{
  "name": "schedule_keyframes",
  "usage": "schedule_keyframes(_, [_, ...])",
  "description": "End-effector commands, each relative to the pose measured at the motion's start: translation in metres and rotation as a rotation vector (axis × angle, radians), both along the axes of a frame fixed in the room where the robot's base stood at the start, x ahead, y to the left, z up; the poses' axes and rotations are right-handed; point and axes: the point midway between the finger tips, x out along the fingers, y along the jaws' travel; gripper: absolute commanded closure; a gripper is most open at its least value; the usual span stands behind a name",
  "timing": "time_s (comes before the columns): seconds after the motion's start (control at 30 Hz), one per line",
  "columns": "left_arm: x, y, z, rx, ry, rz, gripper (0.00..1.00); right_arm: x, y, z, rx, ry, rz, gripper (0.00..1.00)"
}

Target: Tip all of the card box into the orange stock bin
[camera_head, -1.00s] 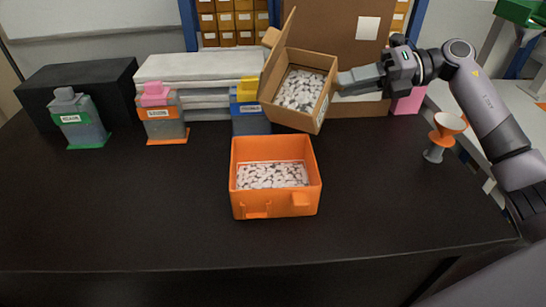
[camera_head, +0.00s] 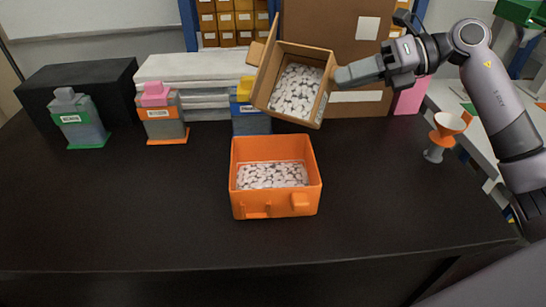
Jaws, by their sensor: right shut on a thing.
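The open card box (camera_head: 321,98) is tilted in the air behind and above the orange stock bin, with its opening facing me. Many small white pieces (camera_head: 297,91) lie inside it. My right gripper (camera_head: 340,78) is shut on the box's right side; its fingertips are partly hidden there. The orange stock bin (camera_head: 275,205) stands upright on the dark table and holds a layer of similar white pieces (camera_head: 272,174). No pieces show in the air between box and bin. My left gripper is not in view.
The dark table (camera_head: 130,220) is clear around the bin. Labelled containers with a green base (camera_head: 80,122), an orange base (camera_head: 162,118) and a blue body (camera_head: 250,122) stand behind to the left. An orange-and-grey funnel stand (camera_head: 442,136) is at the right.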

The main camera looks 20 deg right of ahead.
Motion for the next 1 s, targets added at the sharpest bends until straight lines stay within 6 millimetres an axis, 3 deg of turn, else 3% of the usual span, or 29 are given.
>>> schedule_keyframes(1.0, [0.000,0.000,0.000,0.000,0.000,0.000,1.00,-0.011,0.012,-0.003,-0.190,-0.174,-0.001,1.00])
